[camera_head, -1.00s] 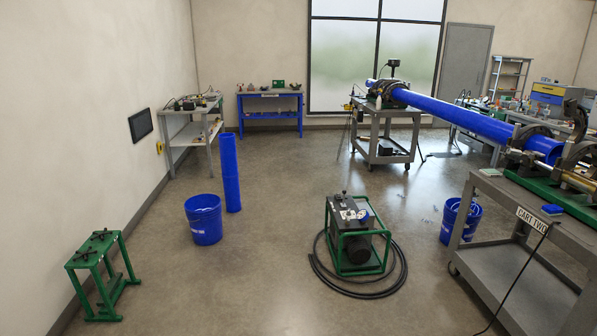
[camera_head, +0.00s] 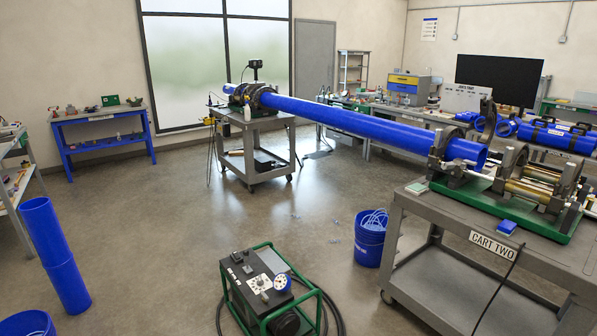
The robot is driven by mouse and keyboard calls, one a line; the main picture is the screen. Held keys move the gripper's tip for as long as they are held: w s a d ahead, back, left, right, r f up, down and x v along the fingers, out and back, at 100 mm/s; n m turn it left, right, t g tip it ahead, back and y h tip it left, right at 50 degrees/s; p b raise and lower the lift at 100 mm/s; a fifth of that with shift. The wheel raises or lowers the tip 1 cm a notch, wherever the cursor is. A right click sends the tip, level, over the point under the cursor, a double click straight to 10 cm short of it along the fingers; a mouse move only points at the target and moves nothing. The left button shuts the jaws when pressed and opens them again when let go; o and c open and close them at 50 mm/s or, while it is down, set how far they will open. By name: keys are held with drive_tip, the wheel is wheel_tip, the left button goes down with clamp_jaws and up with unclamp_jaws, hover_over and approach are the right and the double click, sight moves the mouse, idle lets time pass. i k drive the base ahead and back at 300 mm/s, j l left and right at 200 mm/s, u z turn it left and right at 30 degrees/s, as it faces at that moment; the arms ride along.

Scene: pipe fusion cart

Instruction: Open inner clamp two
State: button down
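The fusion machine (camera_head: 505,205) stands on cart two (camera_head: 450,225) at the right, on a green base. Its ring-shaped clamps sit in a row. A clamp (camera_head: 442,150) at its left end is around the end of the long blue pipe (camera_head: 370,124). Another clamp (camera_head: 512,165) stands to its right, with brass-coloured rods (camera_head: 530,190) beyond it. I cannot tell which of these is inner clamp two, nor whether it is open. My gripper is not in view.
A green-framed power unit (camera_head: 265,290) with a black hose stands on the floor in front. A blue bucket (camera_head: 370,240) stands beside cart two. A second cart (camera_head: 258,160) holds the pipe's far end. A blue pipe piece (camera_head: 55,255) stands upright at left.

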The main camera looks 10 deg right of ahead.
sight(488, 109)
drive_tip(key=i+l+z, duration=0.2)
drive_tip(key=i+z, duration=0.7)
drive_tip(key=i+j+z, duration=0.1)
drive_tip(key=i+z, duration=0.35)
drive_tip(key=i+j, duration=0.05)
